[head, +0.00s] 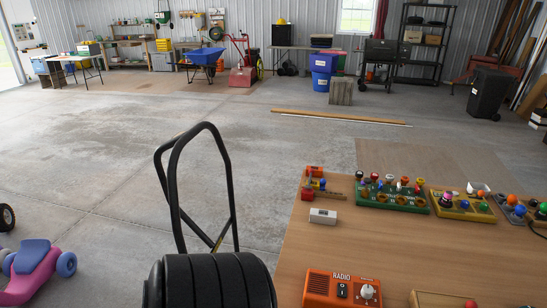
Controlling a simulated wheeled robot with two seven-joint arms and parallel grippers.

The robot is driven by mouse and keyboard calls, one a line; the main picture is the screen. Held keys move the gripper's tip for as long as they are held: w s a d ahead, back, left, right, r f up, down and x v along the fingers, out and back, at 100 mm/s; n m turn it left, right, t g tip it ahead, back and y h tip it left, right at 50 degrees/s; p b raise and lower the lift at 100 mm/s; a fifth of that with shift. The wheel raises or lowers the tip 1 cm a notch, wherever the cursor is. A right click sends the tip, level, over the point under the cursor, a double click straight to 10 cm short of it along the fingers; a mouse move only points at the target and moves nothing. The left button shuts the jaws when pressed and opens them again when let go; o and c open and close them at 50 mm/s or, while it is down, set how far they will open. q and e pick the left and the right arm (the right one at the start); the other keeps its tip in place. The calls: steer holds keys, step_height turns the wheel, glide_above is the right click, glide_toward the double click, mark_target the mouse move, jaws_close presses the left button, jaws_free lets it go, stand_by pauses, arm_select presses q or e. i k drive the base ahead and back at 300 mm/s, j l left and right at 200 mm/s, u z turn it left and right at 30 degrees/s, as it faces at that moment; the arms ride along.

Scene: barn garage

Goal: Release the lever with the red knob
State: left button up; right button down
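A green board (393,200) with several small levers and coloured knobs lies near the far edge of the wooden table (380,248). Another small red knob (471,303) shows on a tan-edged piece (432,298) cut off by the bottom edge of the head view. The knobs are too small to tell which lever is the one named or how it is set. Neither of my grippers is in view.
An orange radio box (325,290), a white block (323,216), a yellow board (462,206) and a grey board (515,207) also lie on the table. A black ribbed object (210,282) and black tube frame (176,190) stand left of it. Open concrete floor lies beyond.

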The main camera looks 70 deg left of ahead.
mark_target(311, 171)
steer(key=u, duration=2.9)
steer(key=i+j+u, duration=0.15)
steer(key=j, duration=0.2)
steer(key=j+u, duration=0.15)
steer(key=j, duration=0.2)
steer(key=i+j+u, duration=0.1)
steer(key=j, duration=0.25)
steer(key=i+j+u, duration=0.15)
steer(key=i+j, duration=0.3)
steer(key=i+j+u, duration=0.15)
steer(key=i+j, duration=0.25)
steer(key=i+j+u, duration=0.2)
steer(key=i+j, duration=0.15)
steer(key=i, duration=0.25)
steer(key=i+l+z, duration=0.15)
steer(key=i+z, duration=0.25)
steer(key=i+l+z, duration=0.1)
steer(key=i+z, duration=0.25)
steer(key=i+j+z, duration=0.1)
steer(key=i+z, duration=0.3)
steer(key=i+j+z, duration=0.2)
steer(key=i+z, duration=0.2)
steer(key=i+l+z, duration=0.1)
steer(key=i+z, duration=0.7)
steer(key=i, duration=0.2)
steer(key=i+j+z, duration=0.25)
steer(key=i+z, duration=0.2)
steer(key=i+j+z, duration=0.4)
steer(key=i+l, duration=0.05)
